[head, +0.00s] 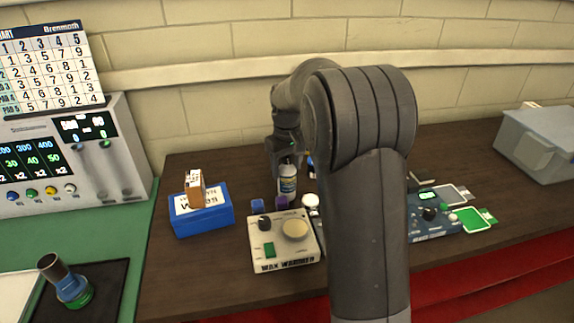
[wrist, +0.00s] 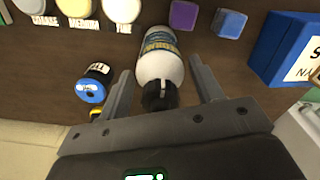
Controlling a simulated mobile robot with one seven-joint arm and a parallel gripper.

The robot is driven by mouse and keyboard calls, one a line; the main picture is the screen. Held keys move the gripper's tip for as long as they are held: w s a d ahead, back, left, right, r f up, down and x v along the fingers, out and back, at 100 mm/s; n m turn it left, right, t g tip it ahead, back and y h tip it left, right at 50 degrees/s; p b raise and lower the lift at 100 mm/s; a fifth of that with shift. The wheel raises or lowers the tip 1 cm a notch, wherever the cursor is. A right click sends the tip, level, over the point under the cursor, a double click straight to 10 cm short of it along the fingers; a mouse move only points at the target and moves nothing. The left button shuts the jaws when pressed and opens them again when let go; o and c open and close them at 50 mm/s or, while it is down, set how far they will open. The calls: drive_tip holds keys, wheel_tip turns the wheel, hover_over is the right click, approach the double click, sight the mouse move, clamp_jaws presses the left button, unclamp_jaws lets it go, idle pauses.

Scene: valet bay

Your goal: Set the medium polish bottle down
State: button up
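The medium polish bottle (head: 287,182) is white with a blue-and-yellow label and a dark cap. It stands upright and seems to rest on the dark bench. In the wrist view the bottle (wrist: 163,62) lies between the two fingers, with a narrow gap on each side. My gripper (head: 284,158) points down over the bottle and is open around its top. Part of the bottle's base is hard to see.
A blue-capped dark bottle (wrist: 94,82) stands close to one finger. Purple (wrist: 184,15) and blue (wrist: 229,22) blocks, a wax warmer (head: 284,246) and a blue box (head: 201,219) are near. Labelled round pads (wrist: 122,9) line the wrist view's top.

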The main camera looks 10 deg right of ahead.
drive_tip(key=shift+o, duration=0.9)
